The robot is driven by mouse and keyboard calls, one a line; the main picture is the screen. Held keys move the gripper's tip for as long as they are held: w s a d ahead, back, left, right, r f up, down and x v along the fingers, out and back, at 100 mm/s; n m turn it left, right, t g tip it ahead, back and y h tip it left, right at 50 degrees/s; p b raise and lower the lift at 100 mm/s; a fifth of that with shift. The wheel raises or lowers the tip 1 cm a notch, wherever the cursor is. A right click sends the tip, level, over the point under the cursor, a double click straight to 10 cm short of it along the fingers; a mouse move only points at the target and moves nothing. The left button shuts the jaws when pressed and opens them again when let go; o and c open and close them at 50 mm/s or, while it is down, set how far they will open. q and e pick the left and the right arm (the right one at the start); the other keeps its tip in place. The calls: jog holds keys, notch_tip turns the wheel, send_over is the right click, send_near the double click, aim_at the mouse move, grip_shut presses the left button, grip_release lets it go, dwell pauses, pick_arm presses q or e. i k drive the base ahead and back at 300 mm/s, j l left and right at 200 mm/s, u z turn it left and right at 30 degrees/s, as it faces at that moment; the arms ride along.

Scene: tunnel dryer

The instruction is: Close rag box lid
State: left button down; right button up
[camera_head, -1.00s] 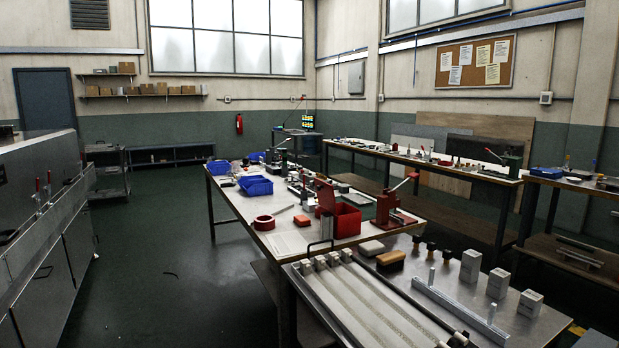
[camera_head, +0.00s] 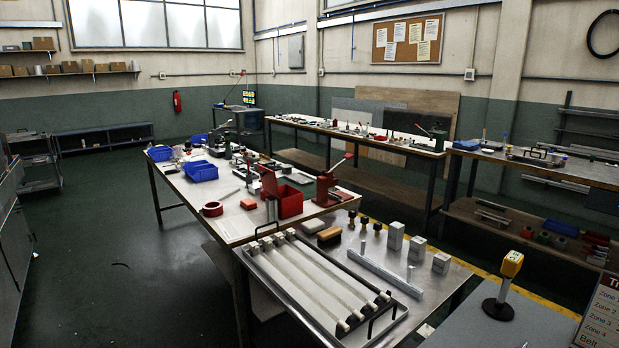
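The rag box (camera_head: 290,203) is a red open-topped box on the long workbench (camera_head: 240,220). Its red lid (camera_head: 268,184) stands up at the box's left side, so the box is open. What lies inside the box is too dark to tell. Neither of my grippers shows in the head view.
A red lever press (camera_head: 328,188) stands right of the box, and a red tape roll (camera_head: 212,209) lies left of it. In front are a tray with long strips (camera_head: 262,272) and several metal blocks (camera_head: 396,236). A yellow device on a stand (camera_head: 505,285) is at right. The floor at left (camera_head: 120,270) is clear.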

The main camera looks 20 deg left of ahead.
aim_at(268, 179)
jog(key=i+j+z, duration=0.1)
jog(key=j+z, duration=0.6)
jog(key=j, duration=0.15)
jog(key=j+z, duration=0.3)
jog(key=j, duration=0.65)
jog(key=j+z, duration=0.1)
jog(key=j, duration=0.9)
jog(key=k, duration=0.1)
